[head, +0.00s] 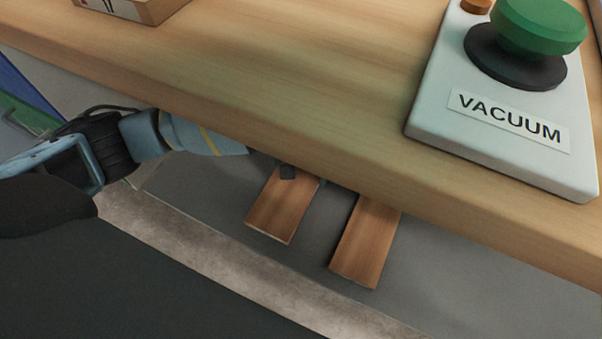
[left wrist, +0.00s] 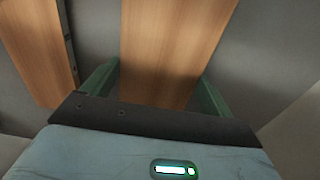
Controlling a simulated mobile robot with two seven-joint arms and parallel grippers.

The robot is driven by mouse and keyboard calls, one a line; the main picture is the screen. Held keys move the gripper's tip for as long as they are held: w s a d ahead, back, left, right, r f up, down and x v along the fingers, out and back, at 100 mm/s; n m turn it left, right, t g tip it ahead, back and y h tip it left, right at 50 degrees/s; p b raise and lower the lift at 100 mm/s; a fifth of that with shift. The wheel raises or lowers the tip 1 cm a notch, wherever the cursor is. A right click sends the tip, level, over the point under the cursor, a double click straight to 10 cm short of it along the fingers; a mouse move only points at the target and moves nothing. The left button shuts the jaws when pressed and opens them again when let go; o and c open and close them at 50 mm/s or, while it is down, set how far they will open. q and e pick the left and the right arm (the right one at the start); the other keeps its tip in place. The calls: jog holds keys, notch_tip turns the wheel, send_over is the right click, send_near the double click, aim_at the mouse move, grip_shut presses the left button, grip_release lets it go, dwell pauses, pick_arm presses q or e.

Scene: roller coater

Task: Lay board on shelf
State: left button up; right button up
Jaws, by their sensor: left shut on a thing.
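A brown wooden board (head: 278,212) shows in the head view, its near end sticking out from under the tabletop edge. A second, similar board (head: 367,243) lies to the right in the head view. The far ends of both are hidden under the tabletop. I cannot make out a distinct shelf. My right gripper is out of view.
The wooden tabletop (head: 250,70) overhangs the boards and my left wrist. A grey box with a green button, labelled VACUUM (head: 505,120), stands on it. A small box (head: 130,8) sits at the top left. Grey surface (head: 440,285) shows below, right of the boards.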

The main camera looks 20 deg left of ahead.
aim_at(300, 175)
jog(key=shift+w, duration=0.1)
pick_arm(q)
notch_tip(300, 175, down, 3)
jog(key=shift+f+b, duration=0.1)
jog(key=shift+b, duration=0.5)
jog(key=shift+f, duration=0.2)
jog(key=shift+r, duration=0.1)
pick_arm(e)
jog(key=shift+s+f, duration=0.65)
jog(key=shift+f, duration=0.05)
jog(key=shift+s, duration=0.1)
